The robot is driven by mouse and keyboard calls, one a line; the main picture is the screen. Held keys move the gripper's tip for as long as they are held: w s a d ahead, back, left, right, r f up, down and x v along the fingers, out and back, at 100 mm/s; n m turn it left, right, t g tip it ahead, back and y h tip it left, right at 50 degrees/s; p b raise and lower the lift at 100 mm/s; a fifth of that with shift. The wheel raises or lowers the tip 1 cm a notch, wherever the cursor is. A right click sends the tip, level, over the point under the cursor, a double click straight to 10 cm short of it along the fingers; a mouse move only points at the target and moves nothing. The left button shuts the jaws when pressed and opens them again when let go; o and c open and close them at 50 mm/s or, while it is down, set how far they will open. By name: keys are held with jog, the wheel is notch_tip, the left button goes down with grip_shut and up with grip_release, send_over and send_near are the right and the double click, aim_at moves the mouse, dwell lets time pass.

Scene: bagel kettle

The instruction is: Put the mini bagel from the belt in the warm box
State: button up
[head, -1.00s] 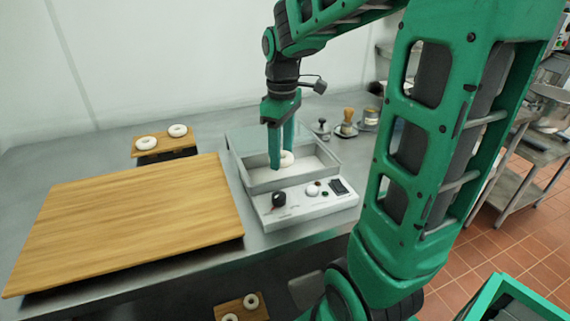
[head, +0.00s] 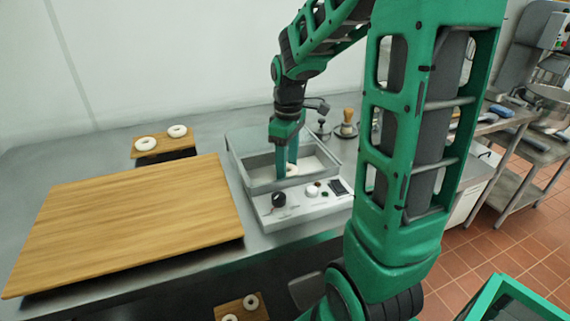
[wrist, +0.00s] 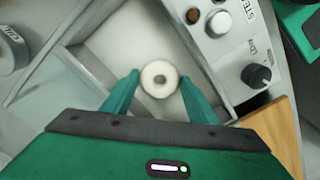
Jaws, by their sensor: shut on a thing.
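The wrist view shows the bagel (wrist: 159,79) between the two green fingertips (wrist: 159,84). The bagel is inside the walls of an open-topped metal box (head: 333,167) with a white floor and a knobbed control panel, which I take to be the warm box. I cannot tell whether the bagel touches the floor. The fingers hide part of it. No belt can be made out.
A large wooden board (head: 130,225) lies left of the box. A small board (head: 163,153) behind it carries two bagels, and another low board (head: 240,310) has two more.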

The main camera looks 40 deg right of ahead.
jog(key=o, duration=1)
jog(key=shift+o, duration=0.2)
notch_tip(320, 180, up, 12)
jog(key=s+f+m, duration=0.3)
jog(key=s+m, duration=0.1)
jog(key=s, duration=0.3)
jog(key=s+f+m, duration=0.3)
jog(key=s+m, duration=0.1)
jog(key=s, duration=0.3)
jog(key=s+f+m, duration=0.3)
jog(key=s+m, duration=0.1)
jog(key=s, duration=0.3)
jog(key=shift+a+f, duration=0.25)
jog(key=shift+f, duration=0.1)
